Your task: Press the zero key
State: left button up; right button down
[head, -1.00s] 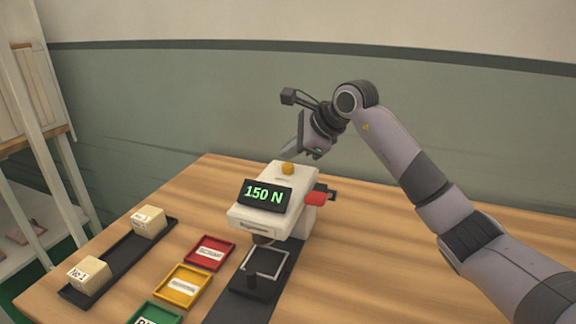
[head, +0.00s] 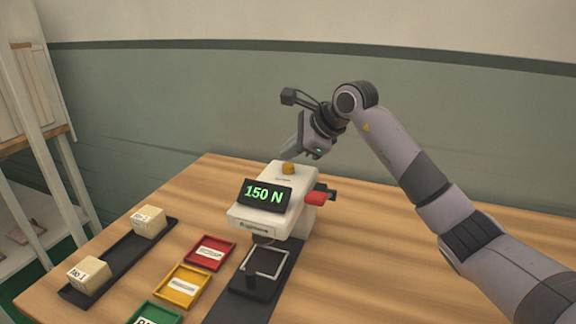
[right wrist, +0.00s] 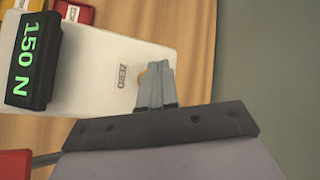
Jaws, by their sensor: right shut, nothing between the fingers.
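The white press machine (head: 245,214) stands on the wooden table with a dark display (head: 265,195) that reads 150 N. The zero key (head: 288,168) is a small yellow button on top of the machine, at its back. My right gripper (head: 296,155) points down just above the key, fingers together and empty. In the right wrist view, the shut fingertips (right wrist: 155,72) cover most of the key (right wrist: 142,76), beside the printed word ZERO. I cannot tell whether the tips touch it. My left gripper is in no view.
A red handle (head: 316,198) sticks out at the machine's right side. A dark tray (head: 118,258) with two foam blocks lies at the left. Red (head: 209,253), yellow (head: 183,286) and green (head: 155,314) trays lie between. The table right of the machine is clear.

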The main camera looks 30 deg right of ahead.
aim_at(291, 167)
jog(key=shift+f, duration=0.4)
jog(key=shift+f+b, duration=0.75)
jog(key=shift+f, duration=0.2)
dwell(0.7)
jog(key=shift+r+p, duration=1.05)
jog(key=shift+r, duration=0.3)
notch_tip(291, 167, up, 5)
jog(key=p, duration=0.4)
jog(key=shift+r, duration=0.1)
dwell(0.5)
